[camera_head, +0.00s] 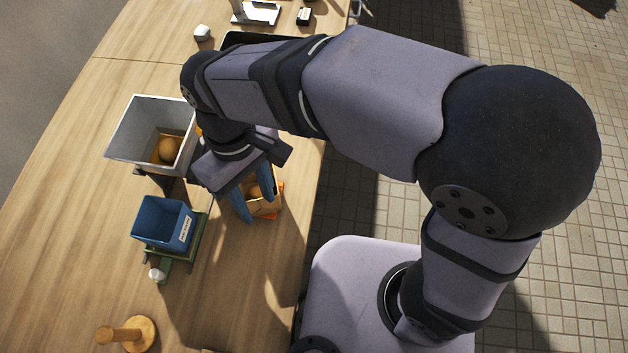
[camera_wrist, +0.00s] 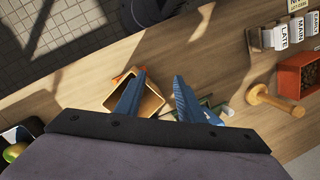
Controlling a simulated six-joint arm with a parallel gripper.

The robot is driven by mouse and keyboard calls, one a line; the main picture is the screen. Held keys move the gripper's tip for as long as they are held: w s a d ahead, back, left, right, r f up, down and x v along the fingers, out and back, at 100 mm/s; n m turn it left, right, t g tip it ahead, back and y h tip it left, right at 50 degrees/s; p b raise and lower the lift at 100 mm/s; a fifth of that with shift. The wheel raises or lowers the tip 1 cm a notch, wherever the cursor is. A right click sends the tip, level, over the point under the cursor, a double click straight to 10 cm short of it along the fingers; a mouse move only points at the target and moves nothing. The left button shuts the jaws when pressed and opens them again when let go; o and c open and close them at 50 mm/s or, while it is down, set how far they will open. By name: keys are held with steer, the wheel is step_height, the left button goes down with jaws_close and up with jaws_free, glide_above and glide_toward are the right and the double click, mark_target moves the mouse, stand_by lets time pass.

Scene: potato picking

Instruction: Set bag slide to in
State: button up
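My gripper (camera_head: 254,197) has blue fingers that stand apart with nothing held between them. In the wrist view the open fingers (camera_wrist: 160,80) point past a tan open-topped box (camera_wrist: 152,104); the left finger overlaps it in the picture. The box (camera_head: 262,208) shows below the fingers in the head view, with orange parts beside it. I cannot tell whether the fingers touch it. No part is clearly marked as the bag slide. A green base with a white knob (camera_head: 157,273) sits under a blue bin (camera_head: 160,220); the knob also shows in the wrist view (camera_wrist: 228,110).
A grey bin (camera_head: 133,148) holding a round brown item stands left of my gripper. A wooden peg (camera_head: 122,335) stands near the front. The wrist view shows labelled blocks (camera_wrist: 281,36), a red-orange box (camera_wrist: 291,76) and a dark tray (camera_wrist: 12,136). The table's right edge is close.

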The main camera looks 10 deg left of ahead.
steer(key=w+d+f+m+b, duration=0.1)
steer(key=w+d+f+m, duration=0.1)
steer(key=d, duration=0.3)
steer(key=w+d+f+m+b, duration=0.1)
steer(key=w+d+f+m, duration=0.1)
steer(key=w+d+f, duration=0.1)
steer(key=shift+w+d+m+y+b, duration=0.4)
steer(key=shift+w+d, duration=0.5)
steer(key=shift+d, duration=0.3)
